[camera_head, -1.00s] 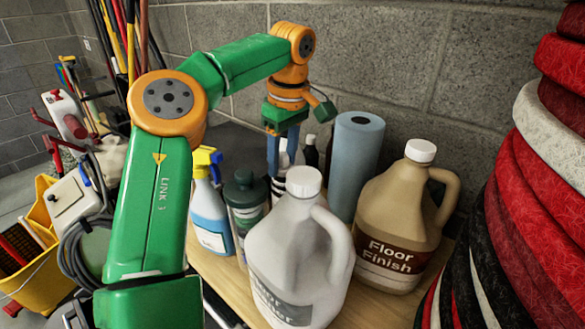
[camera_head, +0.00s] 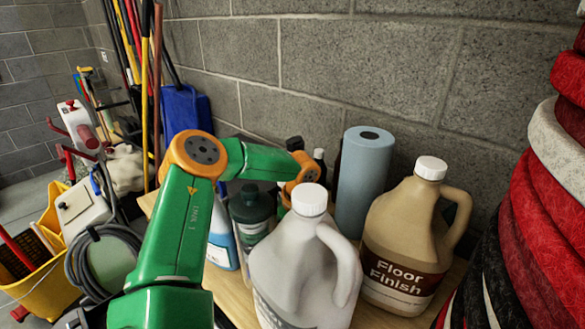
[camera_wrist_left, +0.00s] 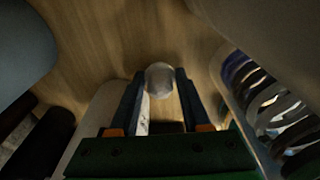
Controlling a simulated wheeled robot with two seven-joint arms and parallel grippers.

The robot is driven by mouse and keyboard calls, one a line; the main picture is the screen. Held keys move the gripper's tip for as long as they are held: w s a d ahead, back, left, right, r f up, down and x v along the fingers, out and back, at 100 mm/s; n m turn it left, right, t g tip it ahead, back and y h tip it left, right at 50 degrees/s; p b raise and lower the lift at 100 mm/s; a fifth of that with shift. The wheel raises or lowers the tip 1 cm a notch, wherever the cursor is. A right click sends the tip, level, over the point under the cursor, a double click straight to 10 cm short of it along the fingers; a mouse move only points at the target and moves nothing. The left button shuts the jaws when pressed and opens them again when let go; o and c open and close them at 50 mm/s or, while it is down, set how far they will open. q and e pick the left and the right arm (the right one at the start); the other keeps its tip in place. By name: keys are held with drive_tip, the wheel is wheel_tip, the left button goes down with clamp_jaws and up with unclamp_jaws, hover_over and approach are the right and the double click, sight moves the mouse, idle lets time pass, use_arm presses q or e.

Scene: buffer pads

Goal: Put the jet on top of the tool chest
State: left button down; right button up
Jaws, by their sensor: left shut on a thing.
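My left gripper (camera_wrist_left: 160,90) shows in the left wrist view, its two dark fingers closed on a pale, round-topped thing (camera_wrist_left: 160,78). Light wood shows beyond it. In the head view this gripper is hidden behind the bottles and my green arm. I cannot tell from its top whether the held thing is the jet; no label shows. No tool chest can be made out for certain in either view. My right gripper is in neither view.
A white jug (camera_head: 300,265), a Floor Finish jug (camera_head: 410,240), a blue roll (camera_head: 364,185), a dark green bottle (camera_head: 250,208) and a blue spray bottle (camera_head: 222,248) crowd the wooden top (camera_head: 233,295). A block wall stands behind. Stacked red and black pads (camera_head: 545,215) stand right.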

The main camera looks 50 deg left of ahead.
use_arm(q)
drive_tip(key=shift+f, duration=0.15)
drive_tip(key=shift+c, duration=1.8)
unclamp_jaws()
wheel_tip(320, 180, up, 12)
drive_tip(key=d, duration=0.1)
drive_tip(key=shift+d+r+b, duration=0.2)
drive_tip(key=shift+b, duration=0.25)
